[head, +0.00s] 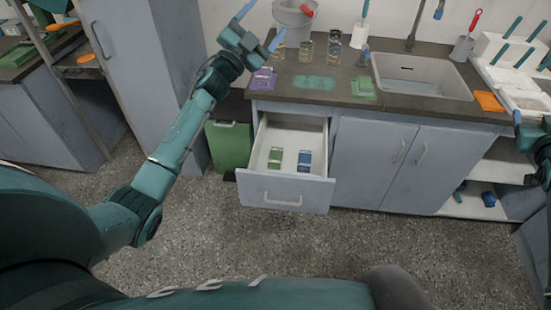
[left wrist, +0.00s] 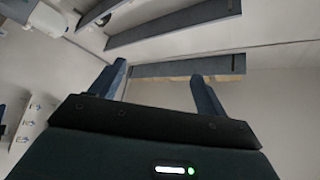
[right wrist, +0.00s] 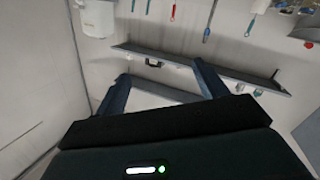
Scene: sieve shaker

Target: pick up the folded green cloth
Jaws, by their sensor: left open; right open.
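The folded green cloth (head: 362,87) lies flat on the dark countertop, just left of the sink in the head view. My left gripper (head: 262,26) is raised above the counter's left end, up and to the left of the cloth. It is open and empty, and its fingers (left wrist: 160,86) stand apart in the left wrist view. My right gripper (right wrist: 163,88) is open and empty in the right wrist view, facing a wall with a shelf. Only part of my right arm shows at the head view's right edge. Neither wrist view shows the cloth.
A folded purple cloth (head: 262,79), a green patch (head: 314,82) and several glass jars are on the counter (head: 335,98). The sink (head: 422,78) is right of the green cloth, with an orange cloth (head: 488,101) beyond. An open drawer (head: 285,190) juts out below the counter.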

